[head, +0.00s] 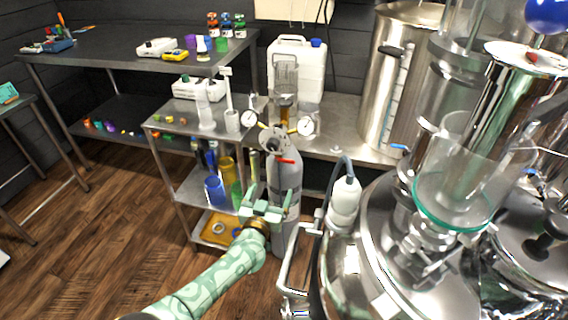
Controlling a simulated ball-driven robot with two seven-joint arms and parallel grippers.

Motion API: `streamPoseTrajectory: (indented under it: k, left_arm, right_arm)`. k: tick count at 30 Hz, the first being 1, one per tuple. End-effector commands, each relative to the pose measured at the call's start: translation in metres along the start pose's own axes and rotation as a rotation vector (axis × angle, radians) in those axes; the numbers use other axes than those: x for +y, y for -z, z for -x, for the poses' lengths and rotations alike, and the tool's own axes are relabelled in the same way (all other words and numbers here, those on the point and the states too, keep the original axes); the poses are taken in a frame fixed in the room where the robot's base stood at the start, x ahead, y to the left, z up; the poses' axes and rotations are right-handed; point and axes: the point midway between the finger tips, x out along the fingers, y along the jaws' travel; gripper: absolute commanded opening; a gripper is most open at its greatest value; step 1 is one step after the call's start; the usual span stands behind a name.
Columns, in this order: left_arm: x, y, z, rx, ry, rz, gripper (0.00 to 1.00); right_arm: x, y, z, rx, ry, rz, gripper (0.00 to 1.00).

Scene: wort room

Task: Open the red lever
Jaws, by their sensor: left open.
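The small red lever (286,161) sticks out to the right near the top of a grey gas cylinder (285,185). The cylinder stands upright on the floor beside the steel cart, with two round gauges near its top. My left gripper (265,200) is open and empty. In the picture it is below the red lever, in front of the lower cylinder body and apart from the lever. How far it is from the cylinder in depth, I cannot tell. My right gripper is out of view.
A steel cart (180,128) with bottles and trays stands left of the cylinder. A large shiny vessel (365,250) with pipes and a glass cylinder (455,185) fills the right side. A white jerrycan (312,75) stands on the bench behind. The wooden floor (110,220) at left is clear.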

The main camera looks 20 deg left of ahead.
Motion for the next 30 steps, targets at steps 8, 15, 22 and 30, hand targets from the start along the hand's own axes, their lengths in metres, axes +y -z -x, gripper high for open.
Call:
streamPoseTrajectory:
  k: [8, 15, 22, 30]
  left_arm:
    - [0.000, -0.015, -0.067, -0.010, -0.001, -0.001, 0.85]
    - [0.001, -0.014, -0.120, -0.011, -0.002, -0.001, 0.85]
    - [0.001, -0.008, -0.145, -0.007, -0.002, -0.001, 0.85]
    - [0.001, -0.003, -0.147, -0.005, -0.002, -0.001, 0.85]
  right_arm:
    - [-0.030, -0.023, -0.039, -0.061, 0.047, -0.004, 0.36]
    - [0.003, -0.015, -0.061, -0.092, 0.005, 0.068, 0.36]
    - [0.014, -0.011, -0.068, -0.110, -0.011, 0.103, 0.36]
    - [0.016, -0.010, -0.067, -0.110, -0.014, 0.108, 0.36]
